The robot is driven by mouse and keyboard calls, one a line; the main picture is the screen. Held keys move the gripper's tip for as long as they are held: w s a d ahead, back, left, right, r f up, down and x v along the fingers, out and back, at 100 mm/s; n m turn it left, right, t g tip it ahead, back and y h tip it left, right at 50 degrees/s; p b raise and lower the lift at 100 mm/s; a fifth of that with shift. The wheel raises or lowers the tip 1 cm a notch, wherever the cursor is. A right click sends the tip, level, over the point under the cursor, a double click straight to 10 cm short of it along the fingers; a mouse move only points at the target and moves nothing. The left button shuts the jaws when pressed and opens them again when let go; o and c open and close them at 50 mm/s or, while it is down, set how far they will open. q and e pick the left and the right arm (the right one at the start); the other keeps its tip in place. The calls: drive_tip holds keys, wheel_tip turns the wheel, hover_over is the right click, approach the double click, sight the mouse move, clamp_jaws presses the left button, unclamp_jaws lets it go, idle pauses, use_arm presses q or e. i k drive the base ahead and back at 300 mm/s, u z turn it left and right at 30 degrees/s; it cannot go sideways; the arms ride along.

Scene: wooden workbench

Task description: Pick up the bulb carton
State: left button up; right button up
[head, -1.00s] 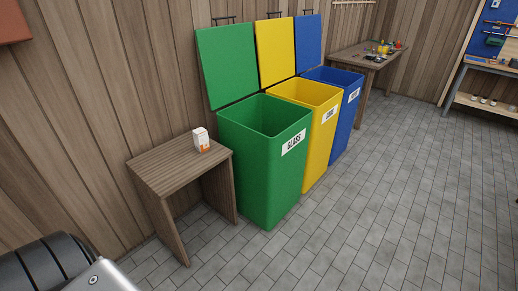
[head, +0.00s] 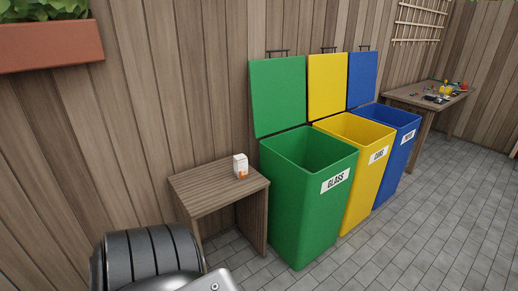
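The bulb carton (head: 240,166) is a small white box with orange on its lower part. It stands upright on a small wooden side table (head: 205,187), near the table's right back corner. Part of one of my arms shows at the bottom left of the head view, in front of the table. Neither of my grippers is in view.
A green bin (head: 303,210) labelled GLASS stands close to the table's right side, its lid open. A yellow bin (head: 358,187) and a blue bin (head: 396,155) follow, also open. A planter (head: 50,45) hangs upper left. Paved floor (head: 440,225) is clear at right.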

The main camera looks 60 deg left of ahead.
sight(241, 161)
drive_tip(key=z, duration=0.05)
drive_tip(key=i, duration=1.8)
drive_tip(key=u, duration=1.05)
drive_tip(key=i, duration=1)
drive_tip(key=u, duration=1)
